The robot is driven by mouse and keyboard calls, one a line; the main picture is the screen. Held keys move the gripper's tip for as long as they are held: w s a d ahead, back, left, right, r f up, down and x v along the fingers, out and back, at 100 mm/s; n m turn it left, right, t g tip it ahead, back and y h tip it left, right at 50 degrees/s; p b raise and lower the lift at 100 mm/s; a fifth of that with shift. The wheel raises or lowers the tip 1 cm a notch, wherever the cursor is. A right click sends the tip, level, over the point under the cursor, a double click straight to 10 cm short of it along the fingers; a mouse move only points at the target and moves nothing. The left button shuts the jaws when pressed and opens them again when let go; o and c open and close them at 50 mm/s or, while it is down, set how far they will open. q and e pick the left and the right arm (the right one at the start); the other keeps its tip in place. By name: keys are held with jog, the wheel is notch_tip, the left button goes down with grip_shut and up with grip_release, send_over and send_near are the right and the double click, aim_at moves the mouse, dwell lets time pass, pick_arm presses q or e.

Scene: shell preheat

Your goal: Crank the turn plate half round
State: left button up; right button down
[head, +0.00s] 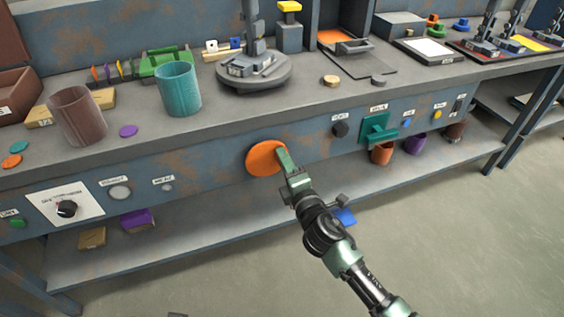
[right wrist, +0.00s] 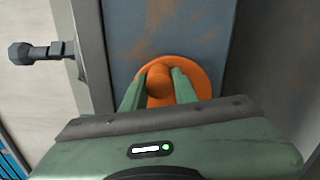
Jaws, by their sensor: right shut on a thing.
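The turn plate (head: 262,84) is a round grey disc on the bench top, with a grey metal fixture standing on it. Below it, on the bench's front panel, is an orange round crank wheel (head: 260,160). My right gripper (head: 284,158) is at the right side of this wheel. In the right wrist view its two green fingers (right wrist: 160,80) are shut on the orange knob (right wrist: 160,87), which stands out from the orange disc (right wrist: 203,80). The fingers hide part of the wheel. My left gripper is not in view.
A teal cup (head: 178,90) and a brown cup (head: 78,117) stand left of the plate. A lower shelf (head: 215,218) runs below. Open floor lies in front.

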jog(key=m, duration=0.1)
jog(key=f+m, duration=0.1)
jog(key=shift+d+m, duration=0.2)
jog(key=shift+m, duration=0.1)
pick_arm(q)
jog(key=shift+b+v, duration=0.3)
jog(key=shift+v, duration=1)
pick_arm(e)
jog(key=shift+w+f+m, duration=0.1)
jog(key=shift+f+m, duration=0.25)
jog(key=shift+m, duration=0.75)
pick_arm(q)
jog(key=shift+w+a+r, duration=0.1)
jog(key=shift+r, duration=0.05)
pick_arm(e)
jog(key=shift+f, duration=0.1)
jog(key=c, duration=1.1)
grip_release()
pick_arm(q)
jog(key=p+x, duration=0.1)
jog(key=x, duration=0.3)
pick_arm(e)
jog(key=v, duration=0.8)
